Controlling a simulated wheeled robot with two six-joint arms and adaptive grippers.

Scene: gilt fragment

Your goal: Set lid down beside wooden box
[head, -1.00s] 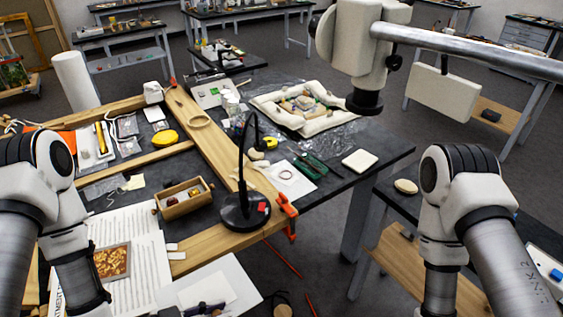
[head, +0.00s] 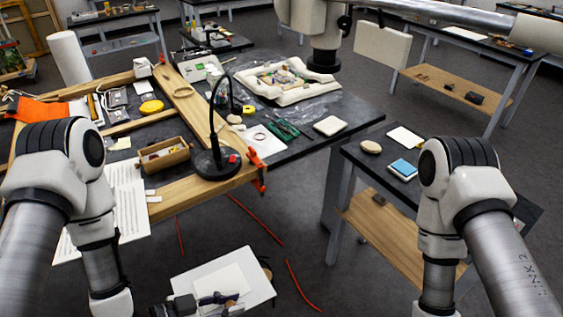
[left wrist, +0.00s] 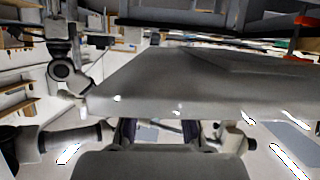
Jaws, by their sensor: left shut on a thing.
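My left gripper (head: 216,298) is at the bottom of the head view, shut on the near edge of a flat white panel (head: 255,268), which I take to be the lid. The panel is held in the air over the floor, clear of the workbench. In the left wrist view the held panel (left wrist: 190,85) shows as a wide grey slab. The small open wooden box (head: 178,157) stands on the workbench at left, with small items inside. My right gripper is out of view below the right arm.
A black lamp (head: 215,162) stands beside the box, near an orange clamp (head: 256,170). Printed sheets (head: 130,200) lie in front of the box. A side table (head: 385,175) at right carries a beige oval object (head: 370,146) and a blue pad (head: 402,169). Red cords (head: 300,285) lie on the floor.

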